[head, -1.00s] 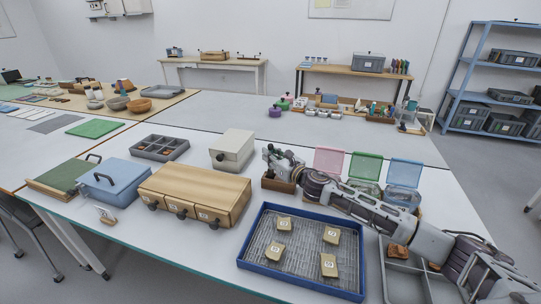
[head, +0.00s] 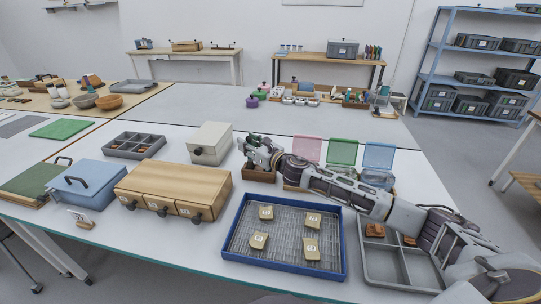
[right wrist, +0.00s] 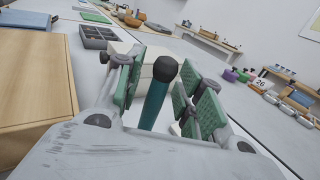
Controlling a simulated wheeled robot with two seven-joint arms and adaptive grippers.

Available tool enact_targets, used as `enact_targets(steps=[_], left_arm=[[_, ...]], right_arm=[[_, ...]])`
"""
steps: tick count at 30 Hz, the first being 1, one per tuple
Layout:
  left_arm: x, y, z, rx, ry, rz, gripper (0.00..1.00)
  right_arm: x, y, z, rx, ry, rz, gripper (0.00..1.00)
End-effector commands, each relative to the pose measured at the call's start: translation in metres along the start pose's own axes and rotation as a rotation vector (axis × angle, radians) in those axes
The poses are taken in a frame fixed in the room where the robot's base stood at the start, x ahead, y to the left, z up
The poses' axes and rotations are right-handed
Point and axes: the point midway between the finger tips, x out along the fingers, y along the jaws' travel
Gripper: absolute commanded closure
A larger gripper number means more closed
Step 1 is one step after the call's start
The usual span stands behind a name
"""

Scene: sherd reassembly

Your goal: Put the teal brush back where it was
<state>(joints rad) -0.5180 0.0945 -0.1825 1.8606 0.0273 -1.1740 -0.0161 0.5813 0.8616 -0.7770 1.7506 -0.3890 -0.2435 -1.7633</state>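The teal brush shows in the right wrist view as a teal handle (right wrist: 155,105) with a black rounded top, roughly upright. Its lower end is hidden behind my gripper's body. My right gripper (right wrist: 162,92) has green-padded fingers on both sides of the handle, with narrow gaps visible between pads and handle; it looks open around the brush. In the head view my right gripper (head: 258,152) is just above a small brown wooden box (head: 258,174); the brush cannot be made out there. My left gripper is not in view.
A wooden drawer unit (head: 170,180) and a white box (head: 211,144) stand left of the wooden box. A blue tray (head: 285,268) with several sherds is in front. Pink, green and blue lidded bins (head: 343,152) stand behind my right arm. A grey divided tray (head: 400,268) is at right.

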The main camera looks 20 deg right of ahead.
Motion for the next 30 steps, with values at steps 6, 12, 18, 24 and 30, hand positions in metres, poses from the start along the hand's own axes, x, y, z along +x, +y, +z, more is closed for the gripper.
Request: enact_targets(steps=[6, 12, 18, 24, 30], left_arm=[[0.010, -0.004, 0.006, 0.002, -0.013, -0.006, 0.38], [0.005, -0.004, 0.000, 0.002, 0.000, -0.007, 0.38], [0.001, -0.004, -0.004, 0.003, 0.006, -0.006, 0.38], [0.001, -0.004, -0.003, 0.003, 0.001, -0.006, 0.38], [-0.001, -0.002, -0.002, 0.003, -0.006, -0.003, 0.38]], right_arm=[[-0.018, -0.001, 0.000, -0.002, 0.001, -0.002, 0.63], [-0.034, 0.000, 0.000, -0.001, 0.002, 0.000, 0.63], [-0.049, -0.001, 0.000, 0.000, 0.001, -0.001, 0.63], [-0.063, 0.000, 0.000, -0.001, 0.001, 0.001, 0.63], [-0.075, 0.000, 0.000, 0.000, 0.001, 0.000, 0.63]])
